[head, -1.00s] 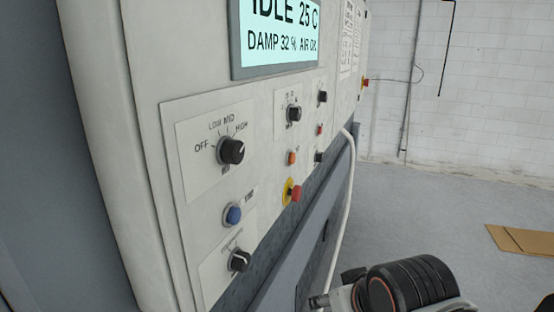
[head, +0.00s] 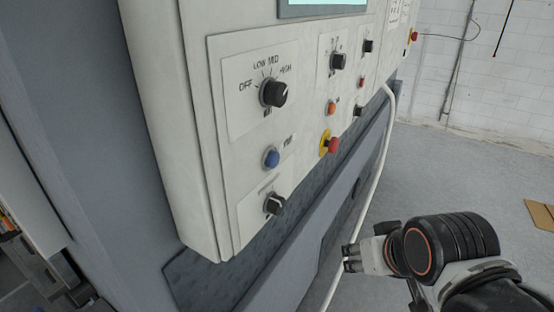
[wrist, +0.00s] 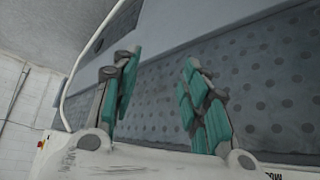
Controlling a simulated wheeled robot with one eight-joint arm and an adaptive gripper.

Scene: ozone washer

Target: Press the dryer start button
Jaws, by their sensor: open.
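The pale control panel (head: 222,140) of the machine holds several buttons and knobs in the head view. A round blue button (head: 271,158) sits between two black knobs, with a small unreadable label beside it. An orange button (head: 331,107) and a small red one (head: 361,83) sit farther right. I cannot read which is the dryer start. My gripper (wrist: 160,75) is open and empty in the wrist view, its teal-padded fingers apart before a dark dotted surface. In the head view my arm's end is at the lower right, apart from the panel and lower than the buttons.
Black knobs (head: 273,93) stick out above. A white hose (head: 383,140) hangs along the machine's right side. Open grey floor (head: 470,180) lies to the right.

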